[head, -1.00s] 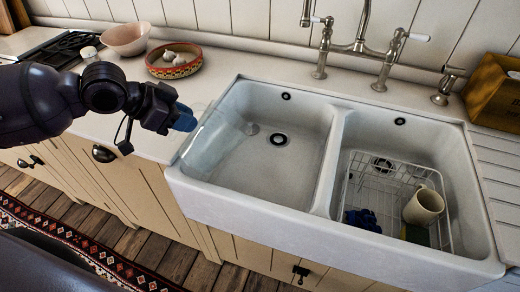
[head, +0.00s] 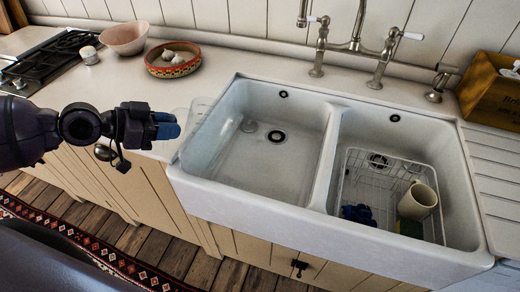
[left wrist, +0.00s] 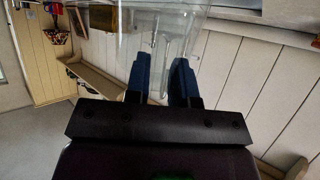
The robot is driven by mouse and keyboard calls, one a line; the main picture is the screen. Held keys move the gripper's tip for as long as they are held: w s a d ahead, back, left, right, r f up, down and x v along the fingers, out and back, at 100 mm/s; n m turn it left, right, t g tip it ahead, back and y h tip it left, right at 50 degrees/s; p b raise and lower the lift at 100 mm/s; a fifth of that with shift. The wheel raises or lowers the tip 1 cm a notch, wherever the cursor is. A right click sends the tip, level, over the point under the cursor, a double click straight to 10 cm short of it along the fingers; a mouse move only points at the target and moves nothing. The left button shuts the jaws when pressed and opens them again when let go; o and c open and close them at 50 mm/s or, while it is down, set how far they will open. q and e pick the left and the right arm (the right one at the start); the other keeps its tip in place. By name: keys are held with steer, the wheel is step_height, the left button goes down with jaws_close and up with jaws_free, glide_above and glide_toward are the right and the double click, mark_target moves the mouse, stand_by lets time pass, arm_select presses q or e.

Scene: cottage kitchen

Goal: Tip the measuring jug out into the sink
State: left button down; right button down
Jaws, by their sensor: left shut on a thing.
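My left gripper (head: 168,126) is shut on the handle of the clear measuring jug (head: 205,128), at the left rim of the sink. The jug is see-through and its outline is faint; it appears to overlap the left edge of the left basin. I cannot tell its exact tilt or whether anything is in it. In the left wrist view the blue fingers (left wrist: 160,82) are on either side of the handle, with the clear jug (left wrist: 180,18) beyond them. The white double sink (head: 265,199) has an empty-looking left basin with a drain. My right gripper is not in view.
The right basin holds a wire rack (head: 365,168) with a cream mug (head: 417,201), a blue item (head: 358,213) and a sponge (head: 410,228). Taps (head: 355,45) stand behind. A patterned bowl (head: 172,62), pink bowl (head: 124,38) and hob (head: 45,68) are on the left counter.

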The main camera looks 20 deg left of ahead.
arm_select(q)
steer(key=shift+s+f, duration=0.1)
steer(key=shift+s+a, duration=0.1)
steer(key=shift+a, duration=0.05)
steer(key=shift+s+a+f, duration=0.1)
steer(key=shift+a, duration=0.05)
steer(key=shift+s+a+f+t+h+b, duration=0.1)
steer(key=shift+s+f+t+h+b, duration=0.15)
steer(key=shift+t+h+b, duration=0.15)
steer(key=shift+s+a+f+t+h+b, duration=0.2)
steer(key=shift+a+t+h+b, duration=0.1)
steer(key=shift+b, duration=0.1)
steer(key=shift+f+b, duration=0.15)
steer(key=shift+b, duration=0.15)
steer(key=shift+s+a+f+b, duration=0.15)
steer(key=shift+a+b, duration=0.1)
steer(key=shift+b, duration=0.05)
steer(key=shift+s+a+f+t+h+b, duration=0.35)
steer(key=shift+f+t+h+b, duration=0.2)
steer(key=shift+b, duration=0.5)
steer(key=shift+s+a+f+t+h+b, duration=0.2)
steer(key=shift+s+f+t+h+b, duration=0.15)
steer(key=shift+t+h+b, duration=0.5)
